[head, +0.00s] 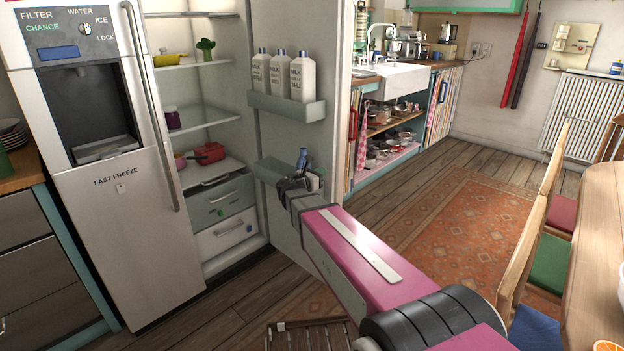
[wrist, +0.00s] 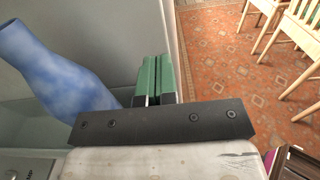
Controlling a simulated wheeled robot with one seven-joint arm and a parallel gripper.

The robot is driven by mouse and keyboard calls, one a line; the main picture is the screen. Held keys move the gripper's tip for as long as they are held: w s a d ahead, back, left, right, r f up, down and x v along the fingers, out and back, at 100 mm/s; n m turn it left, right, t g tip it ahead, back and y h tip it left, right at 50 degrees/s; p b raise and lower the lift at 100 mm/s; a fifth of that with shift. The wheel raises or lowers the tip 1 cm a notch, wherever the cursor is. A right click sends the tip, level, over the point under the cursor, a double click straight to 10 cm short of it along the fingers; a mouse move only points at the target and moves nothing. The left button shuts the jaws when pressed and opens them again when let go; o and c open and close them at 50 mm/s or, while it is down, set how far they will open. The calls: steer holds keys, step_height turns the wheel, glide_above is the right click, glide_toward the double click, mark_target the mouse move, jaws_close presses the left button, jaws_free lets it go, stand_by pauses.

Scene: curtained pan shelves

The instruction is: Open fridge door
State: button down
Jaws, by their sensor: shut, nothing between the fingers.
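The right fridge door (head: 295,25) stands wide open, and its inner side with two door racks faces me. The shelves inside the fridge are exposed. The left door (head: 125,235), with the water dispenser and a long handle (head: 150,105), is closed. My gripper (head: 300,183) is at the inner side of the open door, by the lower door rack (head: 270,172). In the wrist view its green-padded fingers (wrist: 155,78) are together with nothing between them. They lie close beside the door panel (wrist: 120,30); I cannot tell whether they touch it. The open door's handle is hidden.
Milk bottles (head: 302,76) stand in the upper door rack. A blue bottle (wrist: 50,70) is left of my fingers in the wrist view. Wooden chairs (head: 535,235) and a table (head: 595,240) stand at the right. The rug (head: 450,225) beyond the door is clear.

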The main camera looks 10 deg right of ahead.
mark_target(331, 168)
steer(key=shift+x, duration=1.75)
steer(key=shift+w+d, duration=0.25)
steer(key=shift+d, duration=0.1)
steer(key=w+d+n+t+y, duration=0.2)
steer(key=w+d, duration=0.6)
steer(key=d, duration=0.2)
steer(key=shift+w+t+y, duration=0.25)
steer(key=shift+t+y, duration=0.05)
steer(key=shift+t, duration=0.1)
steer(key=v, duration=0.4)
steer(key=d+v, duration=0.1)
steer(key=v, duration=0.4)
steer(key=s+v, duration=0.1)
steer(key=v, duration=0.4)
steer(key=shift+s+d, duration=0.1)
steer(key=shift+d, duration=0.15)
